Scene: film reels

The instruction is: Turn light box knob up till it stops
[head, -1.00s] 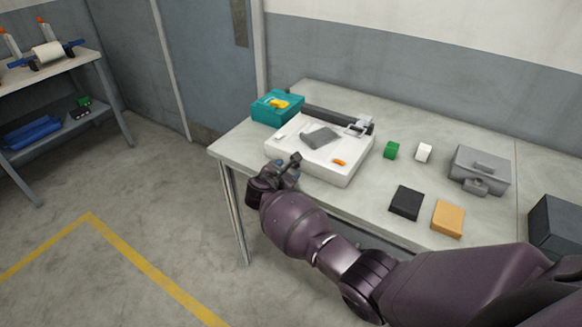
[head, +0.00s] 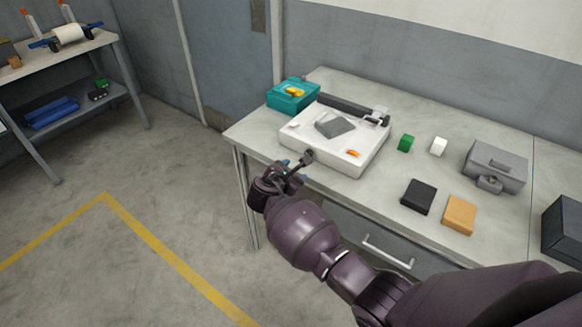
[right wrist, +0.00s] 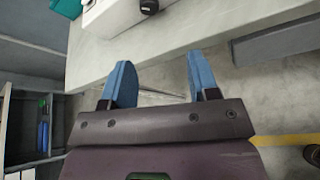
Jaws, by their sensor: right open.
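The light box (head: 335,155) is a white flat box on the table in the head view. Its dark round knob (head: 308,156) stands out from the front face; it also shows at the top edge of the right wrist view (right wrist: 149,6), partly cut off. My right gripper (head: 292,171) is just in front of the box's front face, near the knob. In the right wrist view my right gripper (right wrist: 158,78) is open, its two blue fingers wide apart with nothing between them. The knob lies beyond the fingertips, apart from them. My left gripper is not in view.
A shelf (head: 60,115) stands far left. The floor between is clear.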

